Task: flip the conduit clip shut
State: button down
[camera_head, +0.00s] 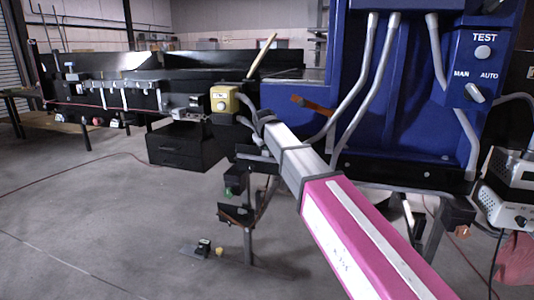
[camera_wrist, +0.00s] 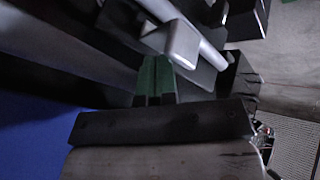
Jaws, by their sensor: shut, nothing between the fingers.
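In the wrist view, my gripper (camera_wrist: 157,62) has its two green fingers together with nothing held between them. A light grey, blocky piece (camera_wrist: 178,43), which looks like the conduit clip, is just beyond the fingertips. It lies beside a light grey conduit (camera_wrist: 208,52) that slants down to the right. I cannot tell whether the fingertips touch the piece, nor whether it is open or shut. In the head view, my pink and white arm reaches up and left to the machine's lower left corner, and the clip cannot be made out there.
The blue machine panel (camera_head: 400,90) carries several grey conduits (camera_head: 366,85) and a TEST button (camera_head: 482,52). A yellow box (camera_head: 223,104) and an orange-brown piece (camera_head: 313,105) are near my arm's end. A black conveyor (camera_head: 95,100) stands left. The grey floor at lower left is mostly clear.

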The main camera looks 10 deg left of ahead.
jog(key=shift+s+f, duration=0.15)
jog(key=shift+f, duration=0.55)
jog(key=shift+s+f, duration=0.1)
jog(key=shift+f, duration=0.55)
dwell(1.4)
jog(key=shift+r, duration=0.1)
jog(key=shift+w+r, duration=0.2)
jog(key=shift+r, duration=0.8)
jog(key=shift+w+r, duration=0.2)
jog(key=shift+r, duration=0.8)
jog(key=shift+r, duration=0.15)
jog(key=r, duration=0.4)
jog(key=shift+w+r, duration=0.3)
jog(key=shift+w, duration=0.1)
